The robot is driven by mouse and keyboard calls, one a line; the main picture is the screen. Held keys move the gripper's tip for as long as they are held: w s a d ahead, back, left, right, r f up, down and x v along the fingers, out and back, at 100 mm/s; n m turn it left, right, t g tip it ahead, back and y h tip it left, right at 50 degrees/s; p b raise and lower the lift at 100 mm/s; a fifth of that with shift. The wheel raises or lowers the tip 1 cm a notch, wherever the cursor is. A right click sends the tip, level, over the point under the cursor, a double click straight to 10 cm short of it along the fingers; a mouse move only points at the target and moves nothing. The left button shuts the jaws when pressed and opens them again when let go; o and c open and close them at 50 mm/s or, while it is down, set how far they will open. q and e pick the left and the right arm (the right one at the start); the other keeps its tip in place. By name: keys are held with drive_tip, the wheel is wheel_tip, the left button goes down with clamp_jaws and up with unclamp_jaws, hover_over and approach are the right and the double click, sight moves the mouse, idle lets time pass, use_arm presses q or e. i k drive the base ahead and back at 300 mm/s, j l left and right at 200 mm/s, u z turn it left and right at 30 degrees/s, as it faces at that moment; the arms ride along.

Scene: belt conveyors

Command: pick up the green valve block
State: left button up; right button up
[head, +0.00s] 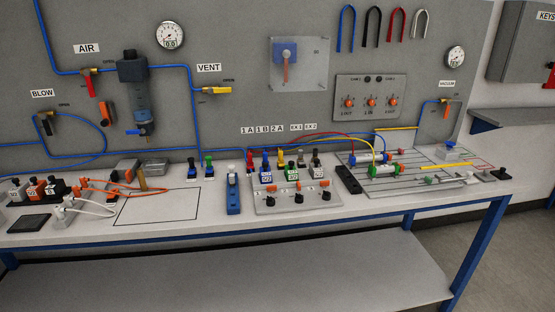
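A green valve block (292,171) with a white label on its front stands on the back part of a grey valve panel (262,205) on the workbench. It sits between a blue valve block (266,173) on its left and a grey valve block (318,169) on its right. Small coloured fittings stand close behind the blocks, and a yellow hose runs near the green one. The lower edges of the blocks are too small to make out clearly. Neither of my grippers is in view.
Knobs and orange parts are on the panel in front of the blocks. A blue upright device (233,194) stands left of the panel. A black block (348,180) and a green cylinder (384,168) are to the right. An outlined bench area (158,208) is mostly clear.

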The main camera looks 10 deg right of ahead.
sight(290, 173)
drive_tip(key=i+l, duration=0.15)
drive_tip(key=l, duration=0.2)
drive_tip(key=i+l, duration=0.1)
drive_tip(key=l, duration=0.3)
drive_tip(key=i+l, duration=0.15)
drive_tip(key=l, duration=0.2)
drive_tip(key=i+l, duration=0.1)
drive_tip(key=l, duration=0.25)
drive_tip(key=i+u, duration=0.05)
